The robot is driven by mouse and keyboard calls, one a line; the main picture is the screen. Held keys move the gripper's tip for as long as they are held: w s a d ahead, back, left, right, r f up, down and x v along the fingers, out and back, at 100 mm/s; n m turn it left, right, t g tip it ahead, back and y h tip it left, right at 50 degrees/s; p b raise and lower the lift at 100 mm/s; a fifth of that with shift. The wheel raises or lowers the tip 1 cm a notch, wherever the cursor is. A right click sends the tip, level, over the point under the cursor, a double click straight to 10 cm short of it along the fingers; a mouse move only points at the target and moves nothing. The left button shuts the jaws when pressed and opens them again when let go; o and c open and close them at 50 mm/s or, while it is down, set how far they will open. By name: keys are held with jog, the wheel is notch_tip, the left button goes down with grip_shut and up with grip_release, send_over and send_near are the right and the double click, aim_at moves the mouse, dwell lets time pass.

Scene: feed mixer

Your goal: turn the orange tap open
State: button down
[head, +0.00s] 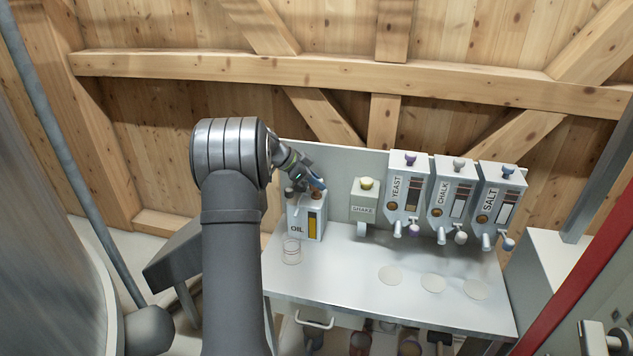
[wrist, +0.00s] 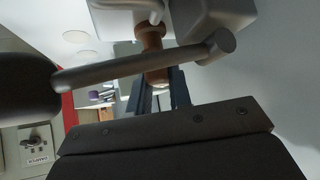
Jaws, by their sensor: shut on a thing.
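The oil dispenser (head: 297,215), a pale box labelled OIL with a yellow level strip, stands at the left of the metal counter. The orange tap (head: 317,195) shows as a small orange-brown piece at its top. In the wrist view the tap (wrist: 152,40) is a brown cylinder crossed by a grey bar (wrist: 130,68). My gripper (head: 303,180) reaches down onto the top of the dispenser. In the wrist view my gripper (wrist: 160,93) has its dark fingers closed around the tap's near end. The fingertips are partly hidden by the bar.
To the right are a SHAKE box (head: 364,205) and the yeast (head: 405,190), chalk (head: 450,195) and salt (head: 497,200) dispensers. Several pale discs mark the otherwise clear counter.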

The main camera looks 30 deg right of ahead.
jog(key=shift+m+g+y, duration=0.4)
jog(key=shift+m+g, duration=0.4)
jog(key=shift+m, duration=0.3)
jog(key=c, duration=1.3)
grip_release()
jog(key=shift+a, duration=0.1)
jog(key=v, duration=1.7)
jog(key=shift+w+r, duration=0.1)
jog(key=shift+w, duration=0.15)
